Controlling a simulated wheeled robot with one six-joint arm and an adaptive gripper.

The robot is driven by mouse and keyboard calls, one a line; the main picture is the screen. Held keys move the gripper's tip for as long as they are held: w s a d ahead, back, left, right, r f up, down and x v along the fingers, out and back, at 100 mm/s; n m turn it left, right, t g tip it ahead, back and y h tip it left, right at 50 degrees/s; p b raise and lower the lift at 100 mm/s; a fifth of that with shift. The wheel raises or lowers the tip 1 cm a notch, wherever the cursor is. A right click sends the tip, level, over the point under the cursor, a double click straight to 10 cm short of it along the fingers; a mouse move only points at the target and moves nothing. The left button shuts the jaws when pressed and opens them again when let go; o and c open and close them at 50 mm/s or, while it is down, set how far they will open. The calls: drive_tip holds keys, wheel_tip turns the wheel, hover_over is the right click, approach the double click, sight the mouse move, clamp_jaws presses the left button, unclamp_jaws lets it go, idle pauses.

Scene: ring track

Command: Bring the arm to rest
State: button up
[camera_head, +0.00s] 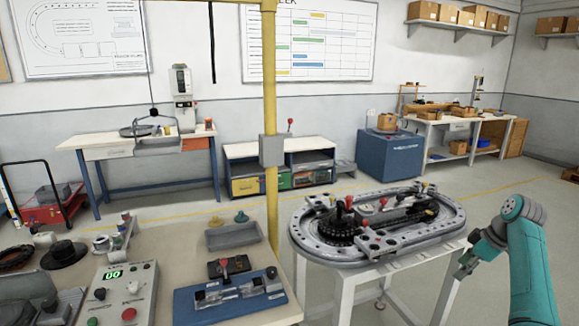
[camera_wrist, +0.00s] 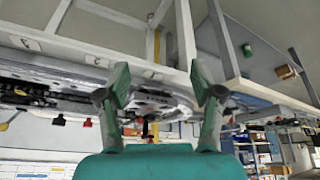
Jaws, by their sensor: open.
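My arm (camera_head: 527,262) in teal rises at the right edge of the head view, bent at a grey elbow joint. My gripper (camera_head: 466,264) points down and left, beside the right end of the ring track table. In the wrist view my gripper (camera_wrist: 160,95) has its two teal fingers spread apart, with nothing between them. The grey oval ring track (camera_head: 420,238) lies on a white-legged table, left of the gripper and apart from it in the head view. The wrist view looks tilted over, with table legs at the top.
A yellow post (camera_head: 270,190) stands between the workbench (camera_head: 150,225) at left and the track table. The workbench holds a control box (camera_head: 125,292) and a blue fixture (camera_head: 230,298). A blue cabinet (camera_head: 390,155) stands behind. Open floor (camera_head: 500,190) lies behind the track and arm.

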drive_tip(key=s+a+f+m+t+h, duration=0.15)
drive_tip(key=a+f, duration=0.25)
drive_tip(key=f, duration=0.5)
drive_tip(key=s+a+f+m, duration=0.1)
drive_tip(key=s+a+f, duration=0.2)
drive_tip(key=f, duration=0.5)
drive_tip(key=s+a+f+m+t, duration=0.15)
drive_tip(key=a+f, duration=0.25)
drive_tip(key=f, duration=0.5)
drive_tip(key=s+a+f+m+t+h, duration=0.1)
drive_tip(key=s+a+f, duration=0.45)
drive_tip(key=s, duration=0.35)
drive_tip(key=s+a+f+m+t+h, duration=0.1)
drive_tip(key=s+a+f, duration=0.45)
drive_tip(key=s, duration=0.35)
drive_tip(key=s+a+r+m+t, duration=0.1)
drive_tip(key=s+a+r+t, duration=0.15)
drive_tip(key=s, duration=0.85)
drive_tip(key=s+a+r+m+t, duration=0.1)
drive_tip(key=s+a+r, duration=0.15)
drive_tip(key=s, duration=0.75)
drive_tip(key=s+a+r+m+t, duration=0.1)
drive_tip(key=s+r, duration=0.7)
drive_tip(key=r, duration=0.2)
drive_tip(key=s+a+r+t, duration=0.2)
drive_tip(key=s+r, duration=0.6)
drive_tip(key=r, duration=0.3)
drive_tip(key=shift+s+a+r+m, duration=0.3)
drive_tip(key=shift+m, duration=0.1)
